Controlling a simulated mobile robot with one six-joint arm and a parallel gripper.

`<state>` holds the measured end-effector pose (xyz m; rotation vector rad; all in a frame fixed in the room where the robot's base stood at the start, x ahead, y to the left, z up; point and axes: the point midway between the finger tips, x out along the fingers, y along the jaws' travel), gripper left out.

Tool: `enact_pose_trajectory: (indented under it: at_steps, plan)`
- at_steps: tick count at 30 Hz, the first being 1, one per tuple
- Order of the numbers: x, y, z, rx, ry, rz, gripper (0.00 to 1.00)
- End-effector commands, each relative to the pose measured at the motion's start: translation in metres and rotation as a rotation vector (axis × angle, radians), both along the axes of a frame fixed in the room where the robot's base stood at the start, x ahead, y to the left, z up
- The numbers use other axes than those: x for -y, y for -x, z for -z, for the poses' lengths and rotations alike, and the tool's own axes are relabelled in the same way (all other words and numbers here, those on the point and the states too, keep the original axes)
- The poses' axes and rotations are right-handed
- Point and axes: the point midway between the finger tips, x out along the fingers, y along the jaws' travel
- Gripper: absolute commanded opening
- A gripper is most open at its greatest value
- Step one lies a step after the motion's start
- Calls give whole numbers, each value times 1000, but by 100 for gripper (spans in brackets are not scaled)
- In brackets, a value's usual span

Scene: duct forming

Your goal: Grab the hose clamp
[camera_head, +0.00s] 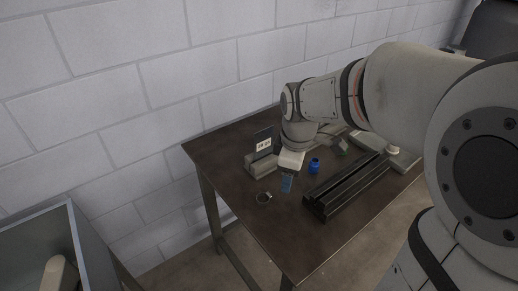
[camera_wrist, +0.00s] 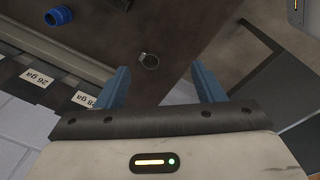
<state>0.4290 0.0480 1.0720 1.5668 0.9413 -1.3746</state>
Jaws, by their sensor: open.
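The hose clamp (camera_head: 263,198) is a small metal ring lying on the dark table near its front left part in the head view. In the wrist view the hose clamp (camera_wrist: 149,62) lies on the tabletop, ahead of the fingertips and roughly between them in the picture. My gripper (camera_head: 287,183) is above the table, to the right of and behind the clamp in the head view. In the wrist view my gripper (camera_wrist: 160,68) has its two blue fingers wide apart with nothing between them. The clamp is apart from the fingers.
A blue ring-like part (camera_head: 314,166) stands right of my gripper. A long black rail-like fixture (camera_head: 345,187) lies along the table's right side. A rack (camera_head: 260,164) with gauge-labelled plates stands near the wall. The table (camera_head: 275,228) is bare in front of the clamp.

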Motion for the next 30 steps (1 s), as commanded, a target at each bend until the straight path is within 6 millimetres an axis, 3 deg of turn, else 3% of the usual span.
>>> enact_pose_trajectory:
  at_steps: [1, 6, 12, 23, 30]
  plan:
    - [-9, -16, 21, -24, 16, -134, 62]
    - [-35, -57, 65, -73, 52, -565, 62]
    - [-53, -81, 97, -101, 66, -858, 62]
    - [-57, -85, 132, -110, 68, -926, 62]
    - [-56, -83, 167, -111, 68, -925, 62]
